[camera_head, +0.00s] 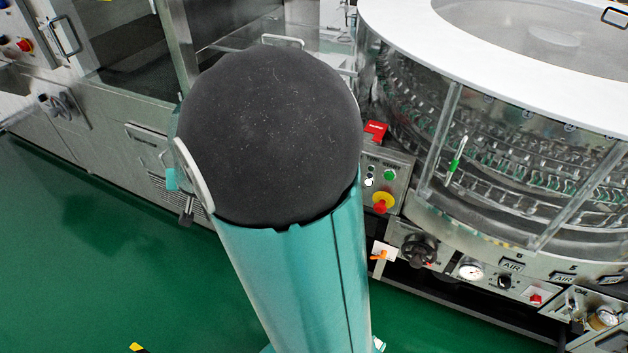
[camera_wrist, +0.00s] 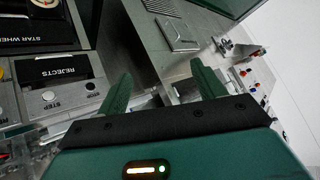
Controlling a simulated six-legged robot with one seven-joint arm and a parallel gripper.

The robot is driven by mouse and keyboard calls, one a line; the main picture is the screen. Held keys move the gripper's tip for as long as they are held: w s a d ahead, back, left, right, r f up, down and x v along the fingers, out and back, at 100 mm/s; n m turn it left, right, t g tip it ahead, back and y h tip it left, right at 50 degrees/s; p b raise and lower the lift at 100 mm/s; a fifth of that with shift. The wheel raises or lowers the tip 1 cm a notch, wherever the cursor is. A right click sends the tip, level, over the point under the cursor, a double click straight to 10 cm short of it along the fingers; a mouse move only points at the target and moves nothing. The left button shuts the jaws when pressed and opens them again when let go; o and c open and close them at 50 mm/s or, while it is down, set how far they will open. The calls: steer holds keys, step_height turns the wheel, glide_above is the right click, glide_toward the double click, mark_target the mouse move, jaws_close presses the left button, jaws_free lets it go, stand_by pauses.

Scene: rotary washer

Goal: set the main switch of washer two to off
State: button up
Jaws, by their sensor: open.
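The rotary washer (camera_head: 480,120) stands at the right in the head view, with a clear guard and white top ring. Its front has a small control panel (camera_head: 388,175) with a red-on-yellow button (camera_head: 381,202). Below is a black rotary knob (camera_head: 418,250), with a small orange handle (camera_head: 381,255) on a white plate to its left. I cannot tell which is the main switch of washer two or read its position. My gripper (camera_wrist: 162,86) is open and empty in the wrist view, its green fingers apart above grey machine surfaces. My arm hides it in the head view.
A grey machine (camera_head: 110,130) stands at the left in the head view, with green floor (camera_head: 90,250) before it. The wrist view shows a "REJECTS" panel (camera_wrist: 60,75) left of the fingers and a panel with coloured buttons (camera_wrist: 250,75) at the right.

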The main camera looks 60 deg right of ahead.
steer(key=s+d+f+m+g+h, duration=0.1)
steer(key=s+d+f+m+h, duration=0.2)
steer(key=d+f, duration=0.65)
steer(key=s+d+f+m+g+h, duration=0.1)
steer(key=d+f+m+h, duration=0.25)
steer(key=d+f, duration=0.55)
steer(key=s+d+f+g+h, duration=0.1)
steer(key=s+d+f+h, duration=0.25)
steer(key=s, duration=0.25)
steer(key=s+d+f+m+g+h, duration=0.1)
steer(key=s+d+f+g+h, duration=0.1)
steer(key=s+f, duration=0.4)
steer(key=s+d+f+g+h, duration=0.1)
steer(key=s+d+f+h, duration=0.15)
steer(key=s, duration=0.45)
steer(key=w+d, duration=0.1)
steer(key=d, duration=1.3)
steer(key=shift+w+d, duration=0.25)
steer(key=shift+w, duration=0.15)
steer(key=shift+c, duration=0.2)
steer(key=c, duration=0.9)
